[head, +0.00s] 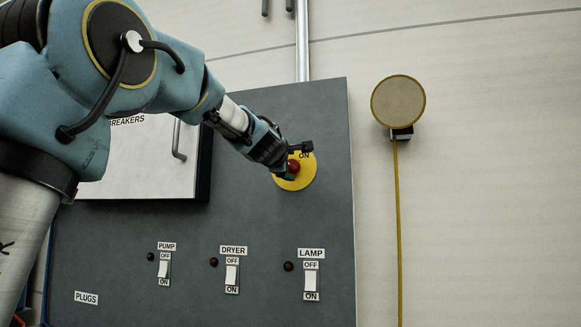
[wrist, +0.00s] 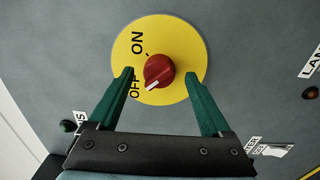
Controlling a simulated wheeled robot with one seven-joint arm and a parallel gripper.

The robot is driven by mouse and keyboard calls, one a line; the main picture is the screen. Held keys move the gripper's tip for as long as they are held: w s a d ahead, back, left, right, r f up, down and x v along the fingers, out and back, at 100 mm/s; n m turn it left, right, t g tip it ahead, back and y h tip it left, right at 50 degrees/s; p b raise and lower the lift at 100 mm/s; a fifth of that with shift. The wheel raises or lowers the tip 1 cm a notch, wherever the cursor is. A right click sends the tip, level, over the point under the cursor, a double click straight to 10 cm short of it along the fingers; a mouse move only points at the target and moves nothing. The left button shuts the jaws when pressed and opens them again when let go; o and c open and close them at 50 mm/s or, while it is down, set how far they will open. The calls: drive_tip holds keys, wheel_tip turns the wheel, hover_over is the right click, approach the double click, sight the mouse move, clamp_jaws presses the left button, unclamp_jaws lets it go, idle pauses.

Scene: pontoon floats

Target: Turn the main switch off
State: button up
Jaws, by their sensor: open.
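The main switch is a red rotary knob (wrist: 158,70) on a yellow disc (wrist: 180,40) marked ON and OFF. In the wrist view a white mark shows at the knob's lower-left edge, on the side of the word OFF. In the head view the knob (head: 293,166) and disc (head: 301,183) are on the grey panel, partly hidden by my gripper. My gripper (wrist: 158,75) is open, with one green finger on each side of the knob. Gaps show between fingers and knob in the wrist view. My gripper (head: 297,160) reaches in from the upper left in the head view.
Below are PUMP (head: 163,268), DRYER (head: 232,275) and LAMP (head: 311,281) rocker switches with dark indicator lamps. A white BREAKERS door (head: 140,160) with a handle stands left of the knob.

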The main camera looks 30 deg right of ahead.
drive_tip(key=v, duration=0.9)
drive_tip(key=shift+s+a, duration=0.2)
drive_tip(key=w+a+f+m+g+y, duration=0.2)
drive_tip(key=a+f, duration=0.4)
drive_tip(key=f, duration=0.5)
drive_tip(key=w+a+f+m+g+y, duration=0.1)
drive_tip(key=a+f+m+y, duration=0.15)
drive_tip(key=a+f, duration=0.6)
drive_tip(key=w+a+f+m+g+y, duration=0.2)
drive_tip(key=a+f+y, duration=0.1)
drive_tip(key=f, duration=1)
drive_tip(key=s+a+f+m+g+y, duration=0.4)
drive_tip(key=s+a+f+g, duration=0.2)
drive_tip(key=s+a+f, duration=1)
drive_tip(key=a+f, duration=0.4)
drive_tip(key=shift+s+g, duration=0.25)
drive_tip(key=shift+g, duration=0.05)
drive_tip(key=shift+f+y, duration=0.1)
drive_tip(key=shift+y, duration=0.15)
drive_tip(key=shift+c, duration=0.2)
